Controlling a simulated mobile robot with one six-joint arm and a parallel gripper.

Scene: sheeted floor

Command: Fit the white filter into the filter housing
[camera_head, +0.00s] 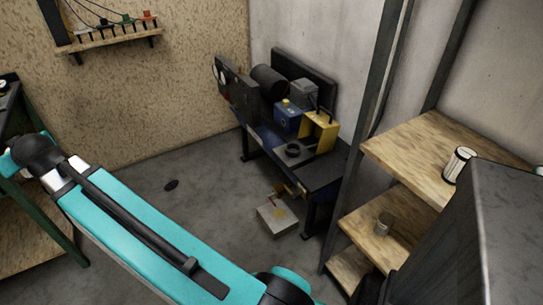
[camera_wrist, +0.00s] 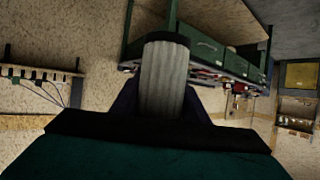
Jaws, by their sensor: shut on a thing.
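A pale, ribbed cylindrical filter (camera_wrist: 163,85) with a dark end cap stands in the middle of the wrist view. My gripper (camera_wrist: 162,100) is shut on it, with a dark finger on each side. The filter's near end is hidden behind the dark gripper body. My gripper is outside the head view; only my teal arm shows there.
A yellow frame (camera_head: 320,132) and blue box (camera_head: 287,116) stand on the bench. A pale box (camera_head: 277,216) lies on the floor.

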